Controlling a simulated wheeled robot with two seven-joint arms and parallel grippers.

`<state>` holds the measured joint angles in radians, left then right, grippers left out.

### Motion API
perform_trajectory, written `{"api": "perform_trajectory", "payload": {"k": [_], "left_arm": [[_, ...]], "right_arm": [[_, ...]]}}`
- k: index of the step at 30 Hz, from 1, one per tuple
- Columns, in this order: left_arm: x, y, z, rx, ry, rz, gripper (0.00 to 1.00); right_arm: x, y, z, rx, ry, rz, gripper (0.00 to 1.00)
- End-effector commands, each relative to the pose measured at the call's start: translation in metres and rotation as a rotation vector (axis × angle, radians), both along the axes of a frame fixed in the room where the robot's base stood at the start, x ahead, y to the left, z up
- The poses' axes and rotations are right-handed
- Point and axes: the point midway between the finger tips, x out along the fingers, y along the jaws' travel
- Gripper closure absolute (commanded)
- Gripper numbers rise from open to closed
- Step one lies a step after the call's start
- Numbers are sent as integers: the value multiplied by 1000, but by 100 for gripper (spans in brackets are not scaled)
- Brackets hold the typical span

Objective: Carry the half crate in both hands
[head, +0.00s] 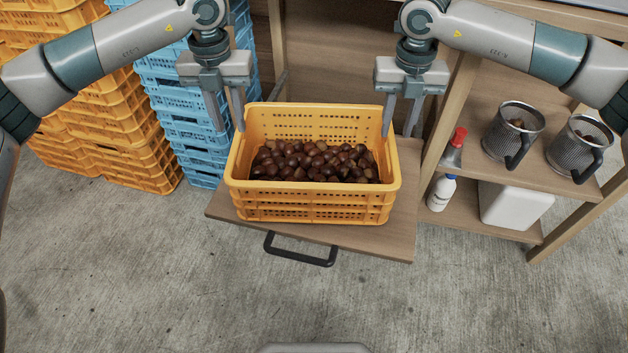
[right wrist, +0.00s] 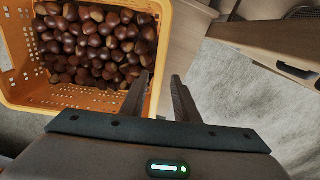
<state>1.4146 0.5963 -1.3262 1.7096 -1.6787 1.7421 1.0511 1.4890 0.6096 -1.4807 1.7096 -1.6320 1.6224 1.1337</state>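The orange crate (head: 310,214) stands upright on a wooden board (head: 395,235) and holds many brown chestnuts (head: 315,162), with its upper walls bare. My left gripper (head: 231,130) is open at the crate's left wall, with one finger near the rim and the other outside. My right gripper (head: 397,133) is open at the right wall. In the right wrist view, the right gripper's fingers (right wrist: 158,80) stand apart, one on the crate's inner side and one outside, with the orange wall (right wrist: 160,62) between them. I cannot tell whether any finger touches the crate.
The board has a black handle (head: 300,252) in front. Stacks of blue crates (head: 180,100) and orange crates (head: 110,135) stand at left. A wooden shelf (head: 480,180) at right holds mesh baskets (head: 513,135), a bottle (head: 441,192) and a white container (head: 515,206). The floor in front is clear.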

Motion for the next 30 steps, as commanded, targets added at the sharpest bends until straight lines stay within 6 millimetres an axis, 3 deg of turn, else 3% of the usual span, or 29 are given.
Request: {"api": "perform_trajectory", "payload": {"k": [7,21,30], "left_arm": [[0,0,0,0,0,0,72],[0,0,1,0,0,0,72],[0,0,22,-1,-1,0,72]], "right_arm": [[0,0,26,1,0,0,72],[0,0,30,0,1,0,72],[0,0,43,0,0,0,72]]}}
